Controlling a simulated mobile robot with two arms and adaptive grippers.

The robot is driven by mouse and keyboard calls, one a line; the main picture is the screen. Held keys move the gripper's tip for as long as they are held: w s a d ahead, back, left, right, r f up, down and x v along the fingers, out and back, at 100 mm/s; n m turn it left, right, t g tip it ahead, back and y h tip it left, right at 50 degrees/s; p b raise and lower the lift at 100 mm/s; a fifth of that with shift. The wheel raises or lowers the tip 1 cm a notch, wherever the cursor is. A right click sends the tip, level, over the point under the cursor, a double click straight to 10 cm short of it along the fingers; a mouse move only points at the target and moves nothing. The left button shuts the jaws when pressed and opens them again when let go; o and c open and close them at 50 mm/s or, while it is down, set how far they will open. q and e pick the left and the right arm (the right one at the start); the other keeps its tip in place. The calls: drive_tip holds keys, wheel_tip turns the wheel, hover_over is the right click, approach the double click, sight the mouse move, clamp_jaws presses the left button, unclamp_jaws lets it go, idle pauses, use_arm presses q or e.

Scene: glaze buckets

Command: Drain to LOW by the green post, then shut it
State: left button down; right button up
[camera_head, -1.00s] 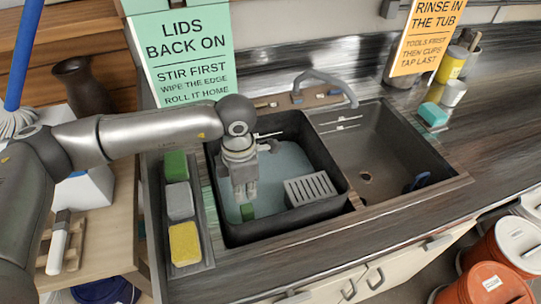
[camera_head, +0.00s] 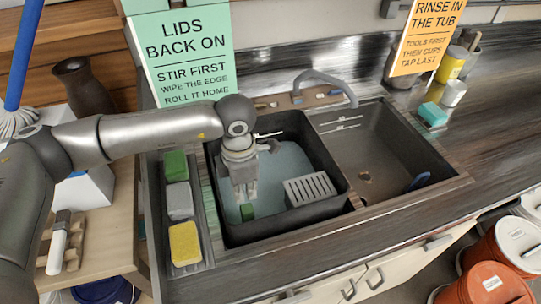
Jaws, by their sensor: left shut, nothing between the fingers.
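A dark rectangular tub (camera_head: 232,232) sits in the left bay of the sink unit and holds pale bluish liquid (camera_head: 283,163). A small green block (camera_head: 247,211), which may be the green post, shows in the liquid just below my gripper. A grey slatted block (camera_head: 310,189) stands at the tub's right side. My left gripper (camera_head: 245,194) points down into the tub, shut and empty, above the green block; I cannot tell whether it touches it. A small grey fitting (camera_head: 270,145) shows beside my wrist. LOW and other level marks cannot be read. My right gripper is not in view.
A grey faucet (camera_head: 328,83) arches behind the tub. A tray on the left holds green (camera_head: 175,165), grey (camera_head: 179,200) and yellow (camera_head: 185,243) sponges. The counter at right is mostly clear.

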use_arm(q)
wheel_tip(320, 180, up, 9)
drive_tip(key=p, duration=0.3)
idle(0.5)
drive_tip(key=shift+s+f, duration=0.1)
drive_tip(key=shift+s, duration=0.05)
idle(0.4)
